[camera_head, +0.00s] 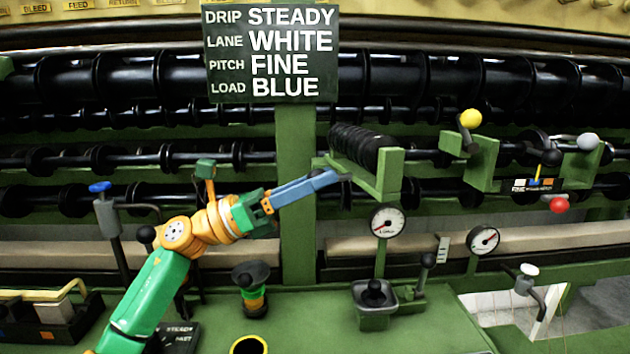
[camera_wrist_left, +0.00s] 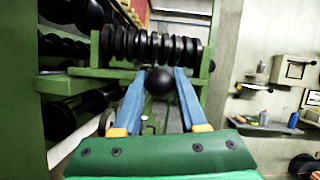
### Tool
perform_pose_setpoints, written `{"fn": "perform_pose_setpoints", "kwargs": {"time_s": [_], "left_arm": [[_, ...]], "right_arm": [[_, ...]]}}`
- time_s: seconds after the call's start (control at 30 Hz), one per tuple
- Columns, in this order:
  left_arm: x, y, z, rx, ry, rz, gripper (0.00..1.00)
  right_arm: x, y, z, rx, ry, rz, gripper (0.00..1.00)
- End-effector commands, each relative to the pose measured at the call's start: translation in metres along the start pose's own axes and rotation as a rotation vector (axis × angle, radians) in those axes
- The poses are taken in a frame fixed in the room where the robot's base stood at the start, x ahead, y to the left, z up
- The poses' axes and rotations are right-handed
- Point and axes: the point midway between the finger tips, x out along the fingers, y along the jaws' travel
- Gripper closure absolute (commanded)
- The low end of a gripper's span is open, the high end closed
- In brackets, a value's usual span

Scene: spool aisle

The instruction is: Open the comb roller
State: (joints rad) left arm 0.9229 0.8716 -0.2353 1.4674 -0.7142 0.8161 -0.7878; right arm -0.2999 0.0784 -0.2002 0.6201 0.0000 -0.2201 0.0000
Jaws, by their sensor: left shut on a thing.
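The comb roller (camera_head: 362,148) is a row of black discs in a green bracket (camera_head: 390,172), right of the sign post. It also shows across the top of the left wrist view (camera_wrist_left: 150,45). My left gripper (camera_head: 338,177) reaches to the left end of this bracket with its blue fingers. In the left wrist view, the fingers (camera_wrist_left: 161,76) are shut on a black ball knob (camera_wrist_left: 160,83), which sits just in front of the discs. The knob is mostly hidden in the head view. My right gripper is not in view.
A dark green sign (camera_head: 272,53) reads drip steady, lane white, pitch fine, load blue. Two round gauges (camera_head: 387,221) stand below the roller. Levers with yellow (camera_head: 470,118), grey (camera_head: 588,141) and red (camera_head: 559,205) knobs are at the right. A funnel-like cup (camera_head: 250,275) stands below my arm.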

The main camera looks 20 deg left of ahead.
Motion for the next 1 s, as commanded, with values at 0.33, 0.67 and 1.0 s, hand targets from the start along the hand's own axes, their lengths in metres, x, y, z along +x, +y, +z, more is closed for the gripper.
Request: {"fn": "perform_pose_setpoints", "kwargs": {"time_s": [0.33, 0.67, 1.0], "left_arm": [[0.0, 0.0, 0.001, 0.0, -0.002, 0.001, 0.29], [-0.016, 0.002, -0.004, -0.001, 0.0, 0.004, 0.29], [-0.071, 0.001, -0.002, 0.0, -0.001, 0.003, 0.29]], "right_arm": [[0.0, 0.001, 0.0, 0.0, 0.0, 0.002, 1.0], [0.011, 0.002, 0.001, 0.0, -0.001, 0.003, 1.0], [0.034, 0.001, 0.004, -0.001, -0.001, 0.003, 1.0]]}}
